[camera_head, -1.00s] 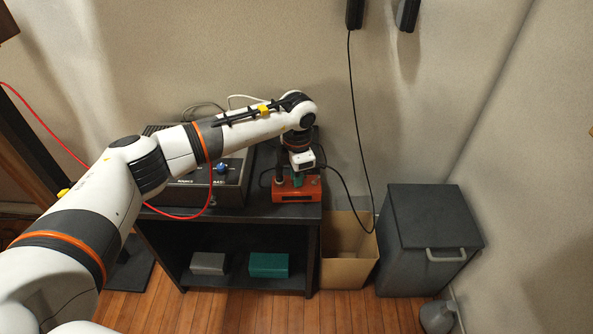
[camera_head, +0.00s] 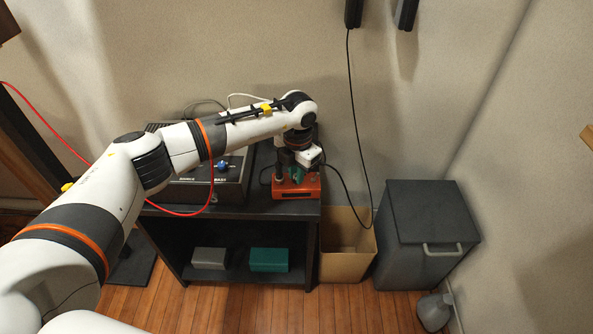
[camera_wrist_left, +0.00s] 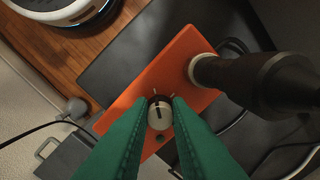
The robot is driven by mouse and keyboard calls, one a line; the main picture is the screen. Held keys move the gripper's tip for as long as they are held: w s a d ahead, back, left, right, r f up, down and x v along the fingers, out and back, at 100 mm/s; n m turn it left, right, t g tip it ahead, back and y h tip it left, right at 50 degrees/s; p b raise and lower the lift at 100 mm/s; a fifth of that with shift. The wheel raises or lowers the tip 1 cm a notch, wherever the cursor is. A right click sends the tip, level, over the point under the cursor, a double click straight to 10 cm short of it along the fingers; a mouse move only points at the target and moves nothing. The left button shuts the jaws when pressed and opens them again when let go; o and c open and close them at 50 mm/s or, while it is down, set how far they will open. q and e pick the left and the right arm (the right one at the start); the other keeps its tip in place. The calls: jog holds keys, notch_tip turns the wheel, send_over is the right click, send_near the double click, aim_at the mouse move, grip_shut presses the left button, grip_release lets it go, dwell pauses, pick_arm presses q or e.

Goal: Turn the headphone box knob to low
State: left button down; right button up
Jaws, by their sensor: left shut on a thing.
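The headphone box (camera_head: 300,191) is a small orange box at the right end of the black shelf unit's top. It also shows in the left wrist view (camera_wrist_left: 150,75). Its knob (camera_wrist_left: 159,116) is pale and round, with a dark pointer line directed toward the top of the wrist view and small tick marks around it. My left gripper (camera_head: 297,175) points down at the box. In the wrist view its green fingers (camera_wrist_left: 160,104) are shut on the knob, one on each side. In the head view the gripper hides the knob. My right gripper is not in view.
A large black plug (camera_wrist_left: 260,83) stands in the box beside the knob. A dark amplifier (camera_head: 205,187) with a blue knob sits left of the box. A red cable hangs near my left arm. A cardboard bin (camera_head: 347,262) and a grey lidded bin (camera_head: 425,255) stand to the right.

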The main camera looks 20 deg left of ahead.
pick_arm(q)
jog(key=c, duration=1.6)
grip_release()
